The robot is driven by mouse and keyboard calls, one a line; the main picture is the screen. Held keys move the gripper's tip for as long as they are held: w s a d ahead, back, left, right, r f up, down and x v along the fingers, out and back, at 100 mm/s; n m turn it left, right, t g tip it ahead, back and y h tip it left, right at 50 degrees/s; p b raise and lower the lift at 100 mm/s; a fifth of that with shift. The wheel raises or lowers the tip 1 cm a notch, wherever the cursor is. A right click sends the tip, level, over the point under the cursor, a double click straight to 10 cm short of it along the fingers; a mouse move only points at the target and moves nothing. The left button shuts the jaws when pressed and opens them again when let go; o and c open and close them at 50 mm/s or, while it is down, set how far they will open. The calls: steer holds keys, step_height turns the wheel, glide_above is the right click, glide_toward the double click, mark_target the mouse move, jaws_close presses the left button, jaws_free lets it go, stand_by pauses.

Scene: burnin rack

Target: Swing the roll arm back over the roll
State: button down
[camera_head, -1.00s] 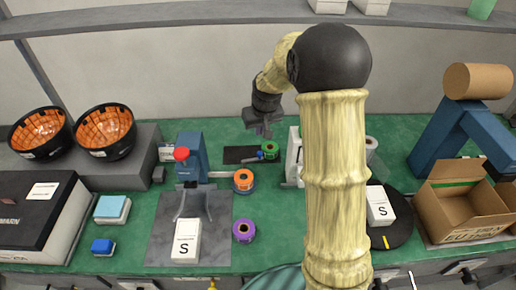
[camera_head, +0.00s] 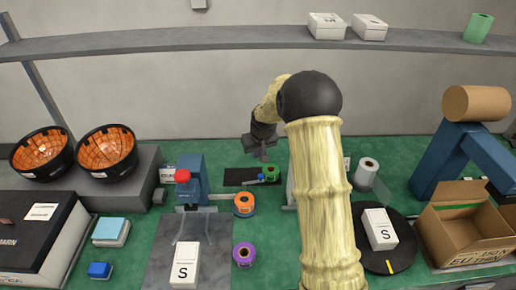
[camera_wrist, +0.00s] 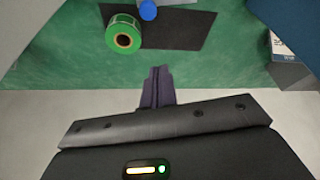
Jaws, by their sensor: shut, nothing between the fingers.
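A green roll (camera_head: 271,173) lies on a black mat (camera_head: 236,177) at the back of the green bench. In the wrist view the green roll (camera_wrist: 124,32) stands at the left part of the mat (camera_wrist: 185,32). A blue knob (camera_wrist: 147,9) is beside the roll, with a grey bar at the picture's top edge; this looks like the roll arm, but most of it is cut off. My gripper (camera_head: 263,156) hangs just behind the mat. In the wrist view my gripper (camera_wrist: 157,75) is shut and empty, apart from the roll and knob.
A blue press with a red knob (camera_head: 183,176) stands left of the mat, with an orange roll (camera_head: 244,204) beside it. A white roll (camera_head: 368,168) and a black turntable (camera_head: 400,262) are right. My arm hides the bench between. A shelf (camera_head: 200,40) runs above.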

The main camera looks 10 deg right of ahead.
step_height(320, 180, down, 6)
steer(key=s+p, duration=0.1)
steer(key=s, duration=0.1)
steer(key=shift+d+r+p, duration=0.15)
steer(key=shift+p, duration=0.25)
stand_by(0.4)
